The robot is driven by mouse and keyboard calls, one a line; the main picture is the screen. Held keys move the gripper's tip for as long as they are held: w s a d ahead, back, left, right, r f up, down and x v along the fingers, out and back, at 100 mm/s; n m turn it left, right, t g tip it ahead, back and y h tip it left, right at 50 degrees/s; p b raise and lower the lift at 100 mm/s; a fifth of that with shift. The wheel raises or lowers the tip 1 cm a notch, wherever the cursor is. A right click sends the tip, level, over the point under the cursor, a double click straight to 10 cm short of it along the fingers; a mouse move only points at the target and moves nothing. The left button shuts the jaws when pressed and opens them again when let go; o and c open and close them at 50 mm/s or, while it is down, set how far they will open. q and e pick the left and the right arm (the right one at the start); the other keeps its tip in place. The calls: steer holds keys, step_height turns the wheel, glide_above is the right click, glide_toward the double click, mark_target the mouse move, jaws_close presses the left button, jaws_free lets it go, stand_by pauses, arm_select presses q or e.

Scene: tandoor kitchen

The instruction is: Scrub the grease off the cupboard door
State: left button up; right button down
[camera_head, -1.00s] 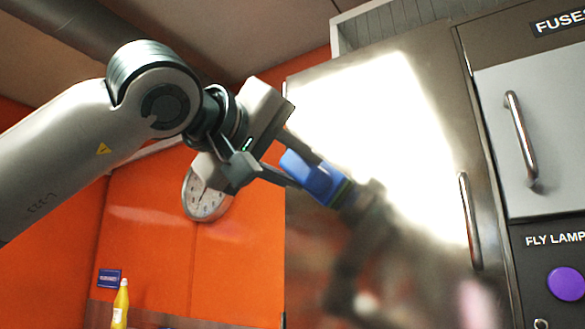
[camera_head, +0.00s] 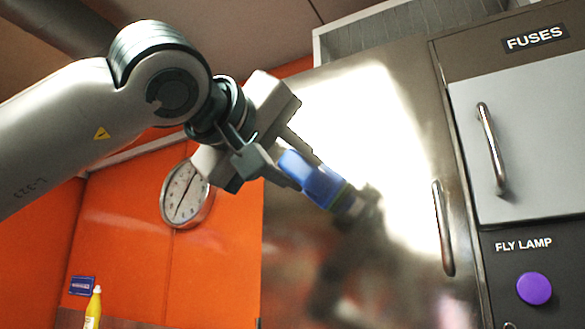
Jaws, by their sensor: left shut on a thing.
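The cupboard door (camera_head: 400,175) is a shiny metal panel filling the middle of the head view, with a bright glare on its upper part. Its upright bar handle (camera_head: 443,228) is near its right edge. My left gripper (camera_head: 289,174) is shut on a blue block-like scrubber (camera_head: 318,184). The scrubber is at the door's left part, and its reflection meets it there; I cannot tell whether it presses on the surface. I cannot make out a distinct grease patch, as glare and reflections cover the door. My right gripper is not in view.
To the right is a grey fuses panel (camera_head: 532,140) with a bar handle (camera_head: 491,150) and a purple fly lamp button (camera_head: 534,288) below. A round clock (camera_head: 187,196) hangs on the orange wall (camera_head: 130,235). A yellow bottle (camera_head: 93,308) stands at lower left.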

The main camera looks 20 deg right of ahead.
arm_select(q)
steer(key=shift+s+d+b, duration=0.3)
steer(key=shift+s+d, duration=0.75)
steer(key=shift+s, duration=0.3)
steer(key=s+d, duration=0.2)
steer(key=s, duration=0.1)
steer(key=shift+d+b, duration=0.15)
steer(key=shift+b, duration=0.2)
steer(key=shift+w, duration=0.1)
steer(key=shift+w+a, duration=1.2)
steer(key=shift+w, duration=0.3)
steer(key=shift+w+a+p, duration=0.15)
steer(key=shift+w+a, duration=0.4)
steer(key=shift+w, duration=0.2)
steer(key=shift+w+a+p, duration=0.15)
steer(key=shift+w+a, duration=0.4)
steer(key=shift+w, duration=0.15)
